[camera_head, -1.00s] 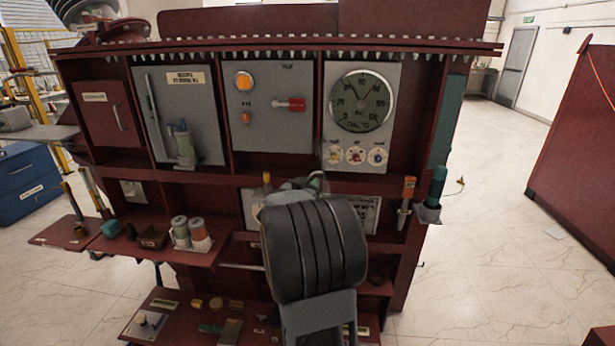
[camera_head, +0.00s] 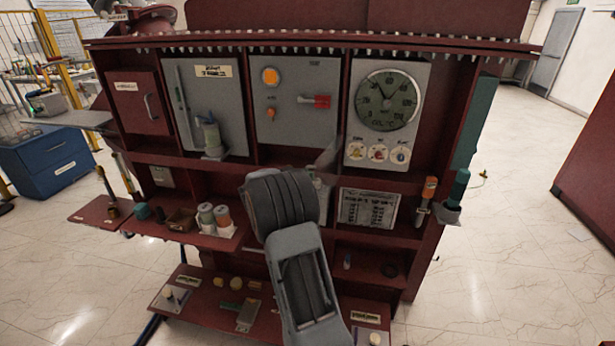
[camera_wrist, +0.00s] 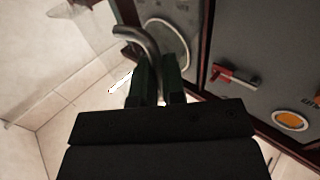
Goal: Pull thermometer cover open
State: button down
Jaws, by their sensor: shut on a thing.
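The thermometer (camera_head: 388,100) is a large round dial on a grey panel at the upper right of the red cabinet in the head view. In the wrist view, a curved metal handle (camera_wrist: 140,40) runs between the dark fingers of my gripper (camera_wrist: 158,75), which is shut on it. A clear pane (camera_wrist: 92,32), seemingly the thermometer cover, shows beside the handle, standing out from the cabinet. Part of a round rim (camera_wrist: 168,40), probably the dial, shows behind. In the head view, my arm hides the fingers and handle. How far the cover stands open is hard to tell.
A grey panel with a red switch (camera_head: 316,101) and orange lamp (camera_head: 271,76) is left of the thermometer. Below is a shelf with two canisters (camera_head: 214,216). A screwdriver (camera_head: 427,195) hangs at the right edge. Open floor (camera_head: 510,200) lies to the right.

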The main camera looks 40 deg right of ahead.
jog(key=shift+d+r, duration=0.1)
jog(key=shift+r, duration=0.15)
jog(key=c, duration=1.7)
grip_release()
jog(key=shift+o, duration=1)
jog(key=shift+s+d+f, duration=0.1)
jog(key=shift+s+d, duration=0.05)
jog(key=shift+d, duration=0.1)
jog(key=shift+w+a+f, duration=0.1)
jog(key=shift+w+a, duration=0.1)
jog(key=shift+a, duration=0.25)
jog(key=w+a+b, duration=0.2)
jog(key=a, duration=1.1)
jog(key=shift+b, duration=0.4)
